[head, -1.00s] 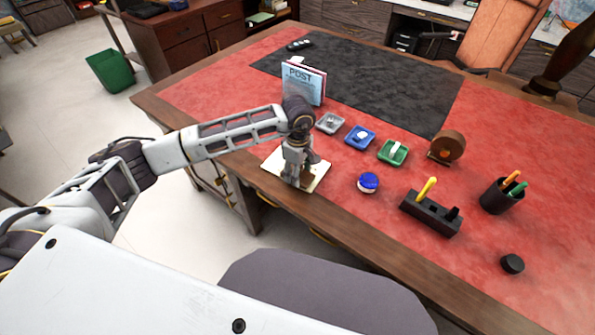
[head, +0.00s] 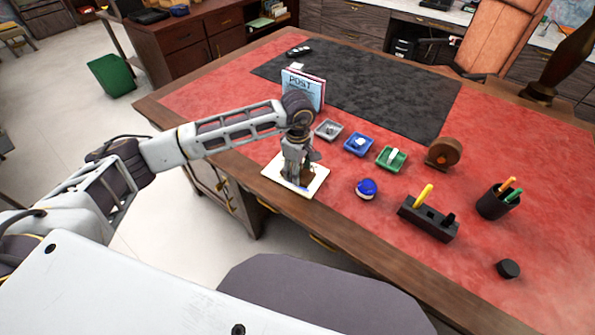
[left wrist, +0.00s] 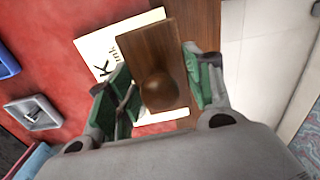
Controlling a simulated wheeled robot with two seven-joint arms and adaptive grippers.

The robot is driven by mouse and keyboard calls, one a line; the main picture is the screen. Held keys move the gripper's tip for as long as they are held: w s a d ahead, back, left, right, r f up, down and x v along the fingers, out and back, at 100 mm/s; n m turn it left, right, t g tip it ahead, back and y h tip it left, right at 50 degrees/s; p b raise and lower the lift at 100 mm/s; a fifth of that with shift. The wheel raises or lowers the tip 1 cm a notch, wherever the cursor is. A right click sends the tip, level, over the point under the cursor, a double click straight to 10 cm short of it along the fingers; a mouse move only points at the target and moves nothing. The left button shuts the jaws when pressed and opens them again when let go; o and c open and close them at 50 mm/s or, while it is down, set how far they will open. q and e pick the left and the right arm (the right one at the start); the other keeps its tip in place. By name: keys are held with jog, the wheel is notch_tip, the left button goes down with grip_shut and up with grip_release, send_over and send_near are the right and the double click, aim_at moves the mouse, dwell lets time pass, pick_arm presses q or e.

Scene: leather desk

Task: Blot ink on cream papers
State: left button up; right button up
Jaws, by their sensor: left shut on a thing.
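My left gripper (head: 297,170) is over the cream paper (head: 316,183) near the desk's front edge. It is shut on a wooden blotter, whose knob (left wrist: 159,92) sits between the green-padded fingers in the left wrist view. The blotter's brown block (left wrist: 150,48) covers part of the paper, which also shows there with printed black letters (left wrist: 98,48). A small dark bluish mark shows on the paper beside the blotter in the head view. I cannot tell whether the blotter touches the paper. My right gripper is not in view.
Grey (head: 329,131), blue (head: 347,149) and green (head: 381,163) trays stand behind the paper, near a postcard holder (head: 303,89). A blue-topped round item (head: 366,189), black pen stand (head: 428,222), brown roll (head: 442,154) and pen cup (head: 492,204) are right.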

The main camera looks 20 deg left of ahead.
pick_arm(q)
jog(key=shift+r+p, duration=0.8)
jog(key=shift+r, duration=1.15)
